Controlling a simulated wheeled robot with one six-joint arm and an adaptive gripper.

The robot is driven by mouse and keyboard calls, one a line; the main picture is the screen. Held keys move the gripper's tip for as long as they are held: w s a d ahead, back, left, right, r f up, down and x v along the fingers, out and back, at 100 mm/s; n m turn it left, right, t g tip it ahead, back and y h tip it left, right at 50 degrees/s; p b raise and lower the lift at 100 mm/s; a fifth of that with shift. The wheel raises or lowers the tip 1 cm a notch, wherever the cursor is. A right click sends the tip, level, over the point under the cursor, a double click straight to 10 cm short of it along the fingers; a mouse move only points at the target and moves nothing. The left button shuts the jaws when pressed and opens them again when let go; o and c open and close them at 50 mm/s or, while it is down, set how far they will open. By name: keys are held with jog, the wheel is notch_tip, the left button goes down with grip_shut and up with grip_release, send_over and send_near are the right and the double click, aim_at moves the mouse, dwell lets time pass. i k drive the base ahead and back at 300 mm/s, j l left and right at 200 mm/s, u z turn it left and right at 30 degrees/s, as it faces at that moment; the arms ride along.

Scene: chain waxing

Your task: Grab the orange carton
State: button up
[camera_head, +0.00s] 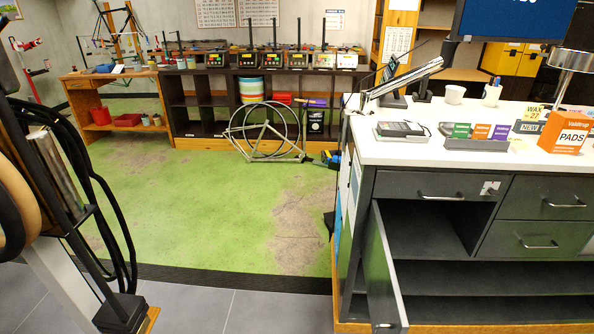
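The orange carton (567,131) stands upright on the white counter top (420,150) at the far right. It has an orange front with a white label reading "PADS". A lamp with a metal shade (571,60) hangs just above and behind it. Small "WAX" and "NEW" signs stand to its left. I cannot make out my gripper in this view, so its place relative to the carton does not show.
A rack of small cards (478,137) and a dark device (400,129) lie left of the carton; mugs (492,94) stand behind. A cabinet door (383,280) hangs open below. The green floor (200,200) is mostly clear; a bicycle frame (265,140) stands at the back.

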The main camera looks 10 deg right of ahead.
aim_at(563, 132)
jog(key=z, duration=1.35)
jog(key=l+u, duration=0.35)
jog(key=k+l+u, duration=0.1)
jog(key=u, duration=0.3)
